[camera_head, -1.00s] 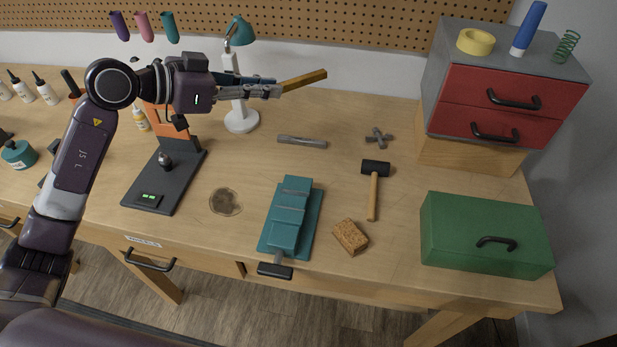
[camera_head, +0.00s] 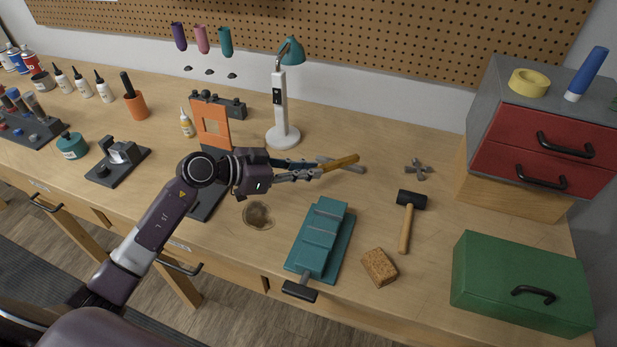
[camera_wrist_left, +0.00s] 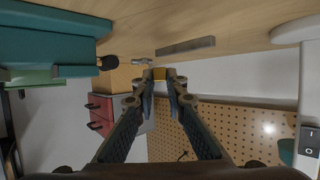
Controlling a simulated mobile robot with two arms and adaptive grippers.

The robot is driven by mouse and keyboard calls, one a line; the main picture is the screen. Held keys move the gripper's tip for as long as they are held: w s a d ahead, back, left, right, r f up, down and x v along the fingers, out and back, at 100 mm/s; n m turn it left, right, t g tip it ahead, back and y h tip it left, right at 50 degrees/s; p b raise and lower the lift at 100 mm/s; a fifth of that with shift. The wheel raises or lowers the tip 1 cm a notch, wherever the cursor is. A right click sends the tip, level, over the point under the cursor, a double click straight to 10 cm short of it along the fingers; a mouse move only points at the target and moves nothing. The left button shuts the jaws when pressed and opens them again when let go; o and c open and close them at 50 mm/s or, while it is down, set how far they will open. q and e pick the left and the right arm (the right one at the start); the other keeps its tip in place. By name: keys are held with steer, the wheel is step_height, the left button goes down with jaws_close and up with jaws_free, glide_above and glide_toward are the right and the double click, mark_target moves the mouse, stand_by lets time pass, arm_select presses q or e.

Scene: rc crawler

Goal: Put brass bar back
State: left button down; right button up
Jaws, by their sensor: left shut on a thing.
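The brass bar (camera_head: 341,162) is a yellow-brown bar held in my left gripper (camera_head: 318,168). The gripper is shut on one end of it, and the bar points to the right above the bench. In the left wrist view the bar (camera_wrist_left: 160,73) shows end-on between the fingertips (camera_wrist_left: 160,85). A grey steel bar lies on the bench, partly behind the brass bar in the head view; it shows clearly in the left wrist view (camera_wrist_left: 186,46). My right gripper does not show.
A teal vise (camera_head: 320,238), a cork block (camera_head: 379,267) and a mallet (camera_head: 406,220) are on the bench. A white lamp (camera_head: 282,135) stands behind my gripper. A green box (camera_head: 520,285) and a red-drawer cabinet (camera_head: 540,150) are at the right. The bench between lamp and cabinet is mostly clear.

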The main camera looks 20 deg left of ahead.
mark_target(308, 190)
arm_select(q)
step_height(308, 190, down, 2)
steer(key=shift+f, duration=0.35)
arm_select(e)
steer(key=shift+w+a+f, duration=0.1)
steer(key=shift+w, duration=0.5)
arm_select(q)
steer(key=shift+f, duration=0.1)
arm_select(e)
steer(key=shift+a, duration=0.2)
arm_select(q)
steer(key=shift+f, duration=0.15)
steer(key=c, duration=2)
jaws_free()
steer(key=shift+f, duration=0.15)
steer(key=shift+o, duration=0.2)
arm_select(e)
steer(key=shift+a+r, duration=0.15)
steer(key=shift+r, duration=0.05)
